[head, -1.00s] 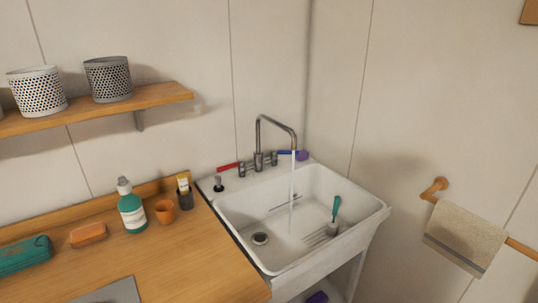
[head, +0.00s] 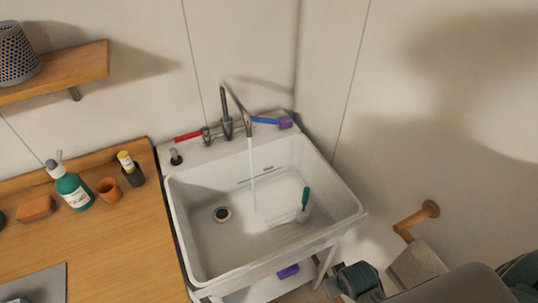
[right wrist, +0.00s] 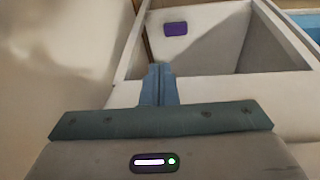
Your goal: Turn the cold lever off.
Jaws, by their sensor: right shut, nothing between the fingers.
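The blue cold lever (head: 265,120) sticks out to the right of the faucet (head: 227,127) at the back of the white sink (head: 181,225). A water stream (head: 252,170) falls from the spout into the basin. The red lever (head: 188,136) sticks out to the left. My right gripper (right wrist: 158,85) is shut and empty in the right wrist view. In the head view my right arm is at the bottom right, well away from the blue lever. My left gripper is not in view.
A purple item (head: 286,122) sits at the sink's back right corner, by the blue lever's end. A green-handled brush (head: 305,198) stands in the basin. Another purple item (head: 288,271) lies below the sink. A wooden towel bar (head: 415,220) is on the right wall.

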